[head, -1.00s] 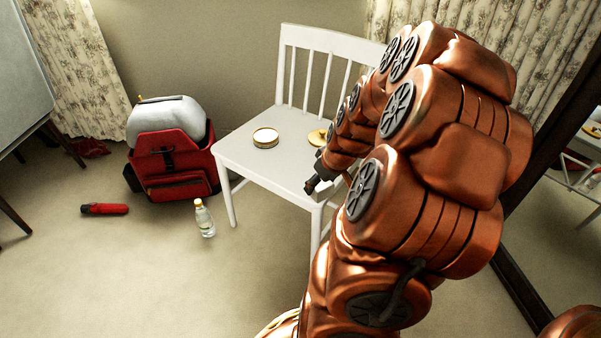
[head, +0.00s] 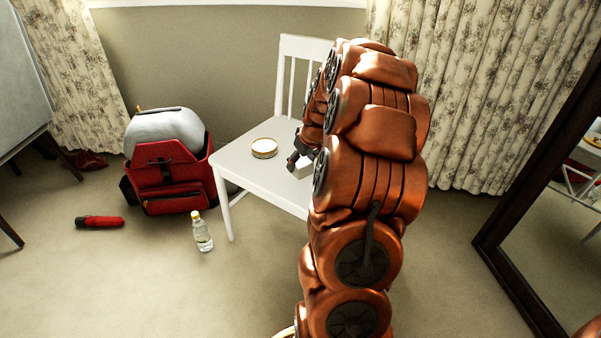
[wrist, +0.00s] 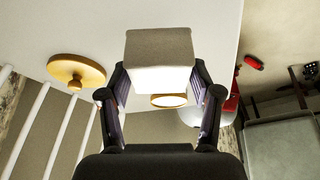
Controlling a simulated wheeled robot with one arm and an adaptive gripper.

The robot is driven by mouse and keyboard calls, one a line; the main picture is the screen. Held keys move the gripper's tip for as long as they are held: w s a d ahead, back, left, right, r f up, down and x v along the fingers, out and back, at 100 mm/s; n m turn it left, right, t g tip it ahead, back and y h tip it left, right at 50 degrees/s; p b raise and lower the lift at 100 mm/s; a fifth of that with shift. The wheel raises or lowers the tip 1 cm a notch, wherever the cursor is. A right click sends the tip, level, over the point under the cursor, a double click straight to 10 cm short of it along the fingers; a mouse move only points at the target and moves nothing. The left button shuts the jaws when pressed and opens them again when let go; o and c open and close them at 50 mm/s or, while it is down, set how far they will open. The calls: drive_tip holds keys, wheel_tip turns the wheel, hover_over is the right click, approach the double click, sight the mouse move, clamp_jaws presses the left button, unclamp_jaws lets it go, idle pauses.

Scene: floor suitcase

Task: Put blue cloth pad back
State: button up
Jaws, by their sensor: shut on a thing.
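My gripper (wrist: 160,78) is shut on a pale grey-beige block (wrist: 160,48) in the wrist view, with a dark finger on each side of it. In the head view my gripper (head: 297,158) is over the front right part of the white chair's seat (head: 240,160), and part of the pale block (head: 302,169) shows beside it. No blue cloth pad can be made out.
A round gold-rimmed tin (head: 264,148) stands on the seat. A gold lid (wrist: 76,72) shows in the wrist view. A red backpack (head: 172,175), a bottle (head: 202,232) and a red flashlight (head: 100,222) are on the floor. A mirror frame (head: 515,235) stands right.

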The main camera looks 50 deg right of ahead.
drive_tip(key=shift+w+d+f, duration=0.1)
drive_tip(key=shift+w+f, duration=0.1)
wheel_tip(320, 180, down, 3)
drive_tip(key=shift+f+b, duration=0.15)
drive_tip(key=shift+b, duration=0.8)
drive_tip(key=o, duration=1.1)
